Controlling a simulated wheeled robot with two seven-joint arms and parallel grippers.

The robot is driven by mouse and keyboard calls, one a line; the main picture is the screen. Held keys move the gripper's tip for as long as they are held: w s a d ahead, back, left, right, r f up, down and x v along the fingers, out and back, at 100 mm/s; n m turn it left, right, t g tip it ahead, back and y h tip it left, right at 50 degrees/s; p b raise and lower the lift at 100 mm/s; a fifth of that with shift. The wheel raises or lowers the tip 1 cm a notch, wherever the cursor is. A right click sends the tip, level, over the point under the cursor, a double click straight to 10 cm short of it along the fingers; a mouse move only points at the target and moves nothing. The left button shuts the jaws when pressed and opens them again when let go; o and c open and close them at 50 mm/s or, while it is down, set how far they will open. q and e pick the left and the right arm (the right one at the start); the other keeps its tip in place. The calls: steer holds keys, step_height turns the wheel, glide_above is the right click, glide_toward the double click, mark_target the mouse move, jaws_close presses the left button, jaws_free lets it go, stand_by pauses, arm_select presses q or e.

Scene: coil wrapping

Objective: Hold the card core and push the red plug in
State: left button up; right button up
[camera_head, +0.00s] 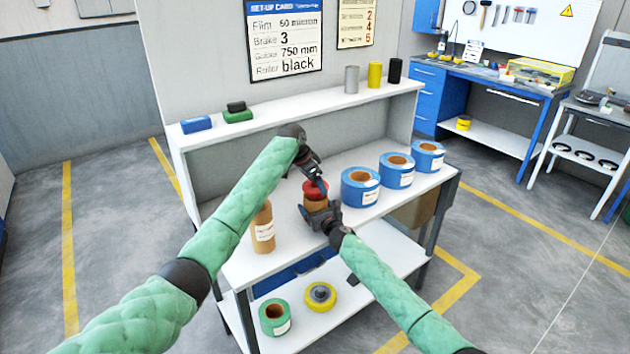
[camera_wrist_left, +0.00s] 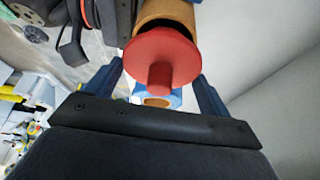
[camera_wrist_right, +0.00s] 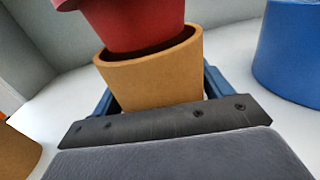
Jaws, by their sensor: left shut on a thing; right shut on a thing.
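The card core (camera_head: 318,204) is a brown tube standing upright over the white bench top; it also shows in the right wrist view (camera_wrist_right: 152,82). My right gripper (camera_head: 322,217) is shut on its side. The red plug (camera_head: 315,188) has a wide flange and a knob, seen in the left wrist view (camera_wrist_left: 160,60). My left gripper (camera_head: 318,184) is shut on the plug from above. In the right wrist view the plug's tapered body (camera_wrist_right: 140,25) sits at the core's mouth, its lower end inside the rim and its upper part above it.
Several blue rolls (camera_head: 361,187) stand right of the core. A brown labelled roll (camera_head: 263,230) stands left of it, close to my left arm. Cylinders and blocks sit on the upper shelf (camera_head: 300,105). A green roll (camera_head: 274,317) and a yellow one (camera_head: 320,296) are on the lower shelf.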

mark_target(312, 183)
arm_select(q)
steer(key=shift+f, duration=1.55)
steer(key=o, duration=0.9)
steer(key=shift+r, duration=0.1)
steer(key=v, duration=1.1)
steer(key=shift+a+r, duration=0.25)
steer(key=shift+r, duration=0.05)
arm_select(e)
steer(key=o, duration=1)
